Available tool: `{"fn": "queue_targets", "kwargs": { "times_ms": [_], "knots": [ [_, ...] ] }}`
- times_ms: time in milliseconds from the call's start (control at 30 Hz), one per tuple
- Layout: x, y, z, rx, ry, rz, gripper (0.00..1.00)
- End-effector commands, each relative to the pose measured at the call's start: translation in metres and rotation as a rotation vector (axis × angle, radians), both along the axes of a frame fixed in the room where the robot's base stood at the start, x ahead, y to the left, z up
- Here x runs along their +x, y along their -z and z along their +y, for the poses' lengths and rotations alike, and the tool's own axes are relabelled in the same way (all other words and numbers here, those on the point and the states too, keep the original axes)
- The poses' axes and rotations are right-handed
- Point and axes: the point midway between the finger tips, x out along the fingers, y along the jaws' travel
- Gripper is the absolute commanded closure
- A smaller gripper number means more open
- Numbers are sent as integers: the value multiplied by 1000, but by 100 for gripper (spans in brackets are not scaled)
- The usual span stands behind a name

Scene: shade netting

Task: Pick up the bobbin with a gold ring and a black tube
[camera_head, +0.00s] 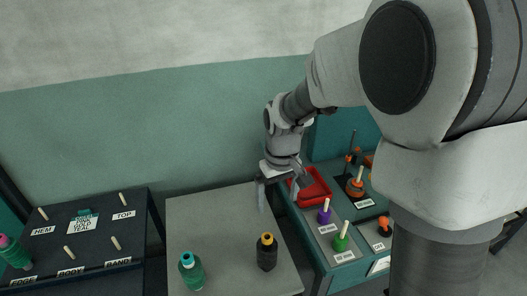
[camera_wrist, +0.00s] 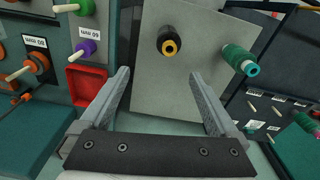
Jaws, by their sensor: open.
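The black bobbin (camera_head: 267,254) with a gold ring on top stands upright on the grey tabletop, near its front right. In the wrist view the same bobbin (camera_wrist: 170,40) lies ahead of the fingers, its gold ring facing the camera. My gripper (camera_head: 266,188) is open and empty above the back right part of the grey table. In the wrist view its two fingers (camera_wrist: 160,95) are spread wide, with the bobbin beyond their tips and apart from them.
A green bobbin with a teal ring (camera_head: 191,270) stands left of the black one, also in the wrist view (camera_wrist: 238,58). A teal bench with a red tray (camera_head: 312,187) and purple, green and orange spools is at right. A dark pegged rack (camera_head: 80,240) is at left.

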Motion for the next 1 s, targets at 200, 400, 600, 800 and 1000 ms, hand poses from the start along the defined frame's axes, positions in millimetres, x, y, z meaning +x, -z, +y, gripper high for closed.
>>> {"fn": "queue_targets", "kwargs": {
  "times_ms": [200, 400, 600, 800, 1000],
  "knots": [
    [12, 34, 16, -18, -52, 51, 4],
    [14, 57, 18, -22, -61, 63, 4],
    [13, 100, 18, -22, -59, 64, 4],
    [13, 141, 18, -23, -60, 62, 4],
    [14, 160, 19, -21, -60, 59, 4]
  ]
}}
